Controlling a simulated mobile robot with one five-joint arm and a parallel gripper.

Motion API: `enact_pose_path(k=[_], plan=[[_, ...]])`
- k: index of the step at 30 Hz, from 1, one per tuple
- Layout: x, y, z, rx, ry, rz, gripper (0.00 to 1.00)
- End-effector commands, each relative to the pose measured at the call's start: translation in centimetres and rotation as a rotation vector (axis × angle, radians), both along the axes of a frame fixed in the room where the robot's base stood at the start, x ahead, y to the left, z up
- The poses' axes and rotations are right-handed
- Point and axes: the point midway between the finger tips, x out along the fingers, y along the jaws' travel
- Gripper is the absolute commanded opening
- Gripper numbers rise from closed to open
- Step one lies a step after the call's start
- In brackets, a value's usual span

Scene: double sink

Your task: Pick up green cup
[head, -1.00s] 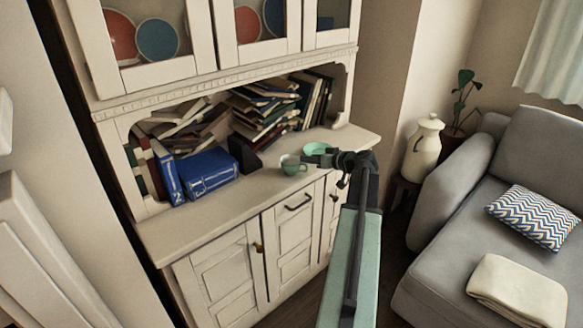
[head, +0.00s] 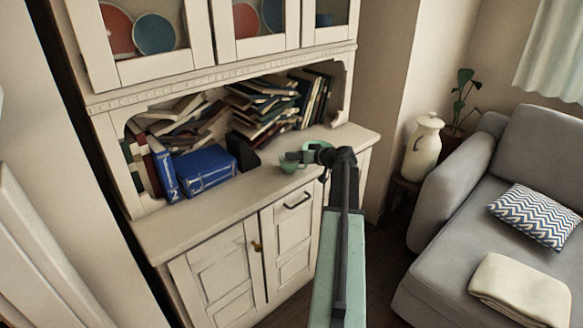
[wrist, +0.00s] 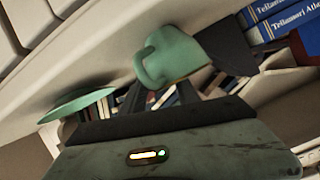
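The green cup (head: 287,167) sits on the cabinet's counter, partly hidden behind my gripper (head: 297,156) in the head view. In the wrist view the cup (wrist: 180,50) is just beyond the fingertips, with its handle toward the left. My gripper's two dark fingers (wrist: 160,95) stand apart with a gap between them, so it is open. I cannot tell whether a finger touches the cup. A green plate (wrist: 78,103) is to the left of the cup in the wrist view; in the head view it is mostly hidden behind my gripper.
Blue books (head: 207,170) and a dark bookend (head: 243,152) stand left of the cup on the counter (head: 190,222). Piled books fill the shelf behind. A white jug (head: 423,146) stands at the right near a grey sofa (head: 500,190). The counter's front left is clear.

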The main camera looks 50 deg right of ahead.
Motion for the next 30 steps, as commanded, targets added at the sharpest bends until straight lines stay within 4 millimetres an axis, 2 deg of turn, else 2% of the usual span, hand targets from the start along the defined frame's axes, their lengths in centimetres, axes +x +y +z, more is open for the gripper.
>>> enact_pose_path(k=[1,3,16,26,27,30], plan=[[0.0,0.0,0.0,0.000,0.000,0.000,0.20],[0.0,0.0,0.0,0.000,0.000,0.000,0.01],[-0.1,-0.1,0.5,0.000,0.000,-0.001,0.00],[-0.1,-0.1,4.5,0.001,0.000,-0.001,0.00],[-1.3,0.3,3.9,0.000,0.001,-0.003,0.00],[-3.6,1.0,4.0,0.000,0.000,-0.005,0.00]])
